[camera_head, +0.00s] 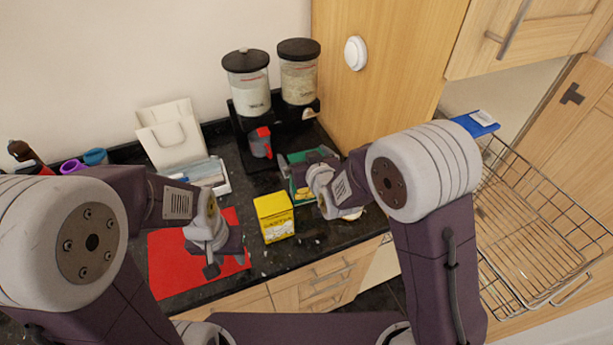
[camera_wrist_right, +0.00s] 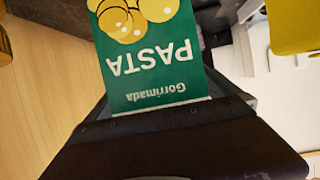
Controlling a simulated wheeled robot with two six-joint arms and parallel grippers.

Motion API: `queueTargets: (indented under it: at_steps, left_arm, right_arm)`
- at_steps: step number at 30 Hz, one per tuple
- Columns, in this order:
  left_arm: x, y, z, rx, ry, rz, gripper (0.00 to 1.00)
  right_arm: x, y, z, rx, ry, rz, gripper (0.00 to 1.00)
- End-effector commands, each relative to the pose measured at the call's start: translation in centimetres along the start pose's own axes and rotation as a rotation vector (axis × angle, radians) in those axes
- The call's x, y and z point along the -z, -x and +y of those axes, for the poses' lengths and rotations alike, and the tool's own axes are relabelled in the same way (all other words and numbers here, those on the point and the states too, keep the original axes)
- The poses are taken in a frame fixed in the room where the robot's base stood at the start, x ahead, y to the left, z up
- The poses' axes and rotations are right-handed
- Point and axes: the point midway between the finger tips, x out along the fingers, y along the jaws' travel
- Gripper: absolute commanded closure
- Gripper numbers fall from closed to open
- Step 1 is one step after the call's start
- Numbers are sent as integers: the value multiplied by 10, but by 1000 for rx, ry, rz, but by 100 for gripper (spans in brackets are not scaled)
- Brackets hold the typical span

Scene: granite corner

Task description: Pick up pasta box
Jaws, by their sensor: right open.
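The pasta box (camera_head: 300,172) is green and stands on the dark granite counter below the dispensers, partly hidden by my right gripper. In the right wrist view the green pasta box (camera_wrist_right: 155,60) shows its white PASTA lettering upside down, with its near end running behind the dark gripper edge. My right gripper (camera_head: 318,172) is open and right at the box; whether its fingers touch it cannot be told. My left gripper (camera_head: 226,262) looks open and empty, above the red mat.
A yellow box (camera_head: 273,218) stands close in front of the pasta box. A red and grey cup (camera_head: 261,143) stands behind it, under two dispensers (camera_head: 248,85). A wire basket (camera_head: 540,220) is at right.

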Motion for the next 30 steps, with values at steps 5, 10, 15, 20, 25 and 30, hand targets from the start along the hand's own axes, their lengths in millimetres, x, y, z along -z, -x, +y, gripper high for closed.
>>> queueTargets:
  at_steps: [5,10,15,20,25,30]
  left_arm:
    - [0,0,0,0,0,0,64]
    - [0,0,0,0,0,0,64]
    - [0,0,0,0,0,0,64]
    - [0,0,0,0,0,0,64]
    - [0,1,0,0,0,0,64]
    - [0,4,0,0,0,0,64]
  right_arm:
    - [0,-1,0,0,0,0,0]
    - [0,-1,0,0,0,0,39]
    - [0,-1,0,1,0,0,86]
    - [1,-1,0,1,0,4,89]
    - [6,1,0,0,-1,6,89]
    - [34,12,0,2,-1,12,89]
